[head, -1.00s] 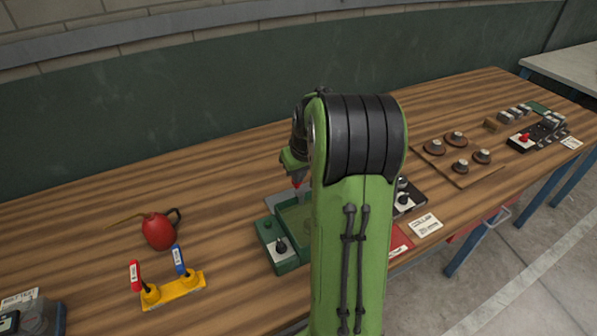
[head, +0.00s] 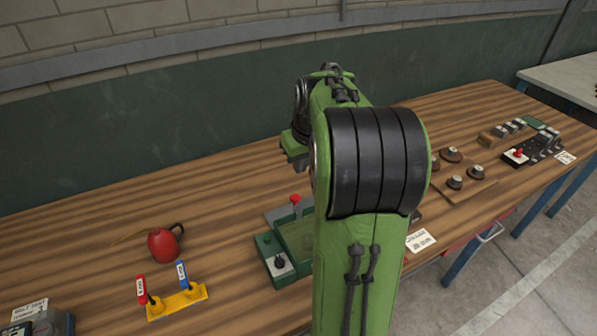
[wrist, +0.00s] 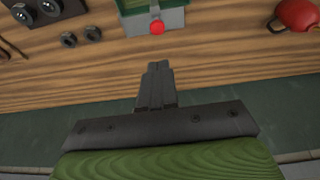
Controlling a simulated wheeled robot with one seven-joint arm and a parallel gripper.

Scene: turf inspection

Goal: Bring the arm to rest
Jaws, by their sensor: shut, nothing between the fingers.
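My arm rises in the middle of the head view, its green links and black elbow covering part of the bench. My gripper shows in the wrist view (wrist: 156,85), its dark fingers together and empty, above bare wood. A green tray-like fixture (head: 270,262) with a red-knobbed lever (head: 295,199) stands on the bench below my wrist. In the wrist view the red knob (wrist: 157,27) lies just beyond the fingertips, apart from them.
The wooden bench (head: 220,190) runs along a dark green wall. A red oil can (head: 163,245) and a yellow base with red and blue levers (head: 178,301) stand at left. Round brown-based parts (head: 476,172) and a red-button box (head: 517,155) stand at right. The bench's back strip is clear.

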